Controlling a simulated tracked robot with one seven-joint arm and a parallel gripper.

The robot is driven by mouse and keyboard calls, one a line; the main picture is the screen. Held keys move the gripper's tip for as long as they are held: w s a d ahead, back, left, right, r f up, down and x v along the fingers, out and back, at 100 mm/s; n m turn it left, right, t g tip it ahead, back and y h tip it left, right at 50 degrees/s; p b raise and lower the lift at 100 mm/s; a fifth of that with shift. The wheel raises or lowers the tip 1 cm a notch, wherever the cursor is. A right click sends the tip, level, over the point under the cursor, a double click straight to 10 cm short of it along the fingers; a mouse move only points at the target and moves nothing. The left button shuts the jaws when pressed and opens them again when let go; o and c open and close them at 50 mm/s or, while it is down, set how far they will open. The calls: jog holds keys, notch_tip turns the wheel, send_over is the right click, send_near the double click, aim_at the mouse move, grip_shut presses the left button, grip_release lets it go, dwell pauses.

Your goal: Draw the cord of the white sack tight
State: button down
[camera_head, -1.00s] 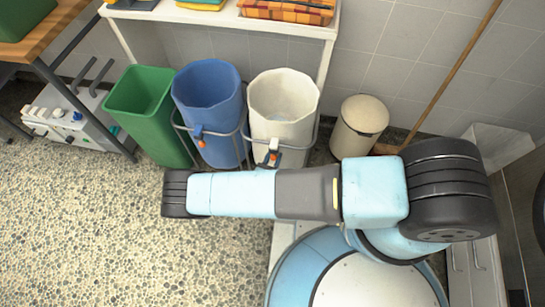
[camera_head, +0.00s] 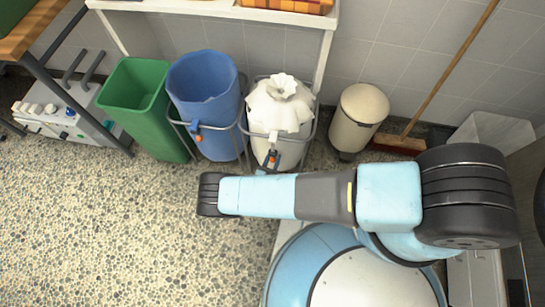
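The white sack (camera_head: 280,112) hangs in a wire stand behind my arm. Its mouth is gathered into a ruffled, puckered top with folds sticking up.
A blue sack (camera_head: 207,100) with an open mouth and an orange toggle hangs to the left. Left of it stands a green bin (camera_head: 140,105). A cream lidded bin (camera_head: 358,118) and a broom (camera_head: 440,85) are to the right. A shelf (camera_head: 225,10) is above. The pebbled floor at left is clear.

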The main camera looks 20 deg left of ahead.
jog(key=shift+s+a+f, duration=0.1)
jog(key=shift+a+f, duration=0.05)
jog(key=c, duration=0.8)
grip_release()
jog(key=s, duration=1.3)
jog(key=shift+s+a, duration=0.4)
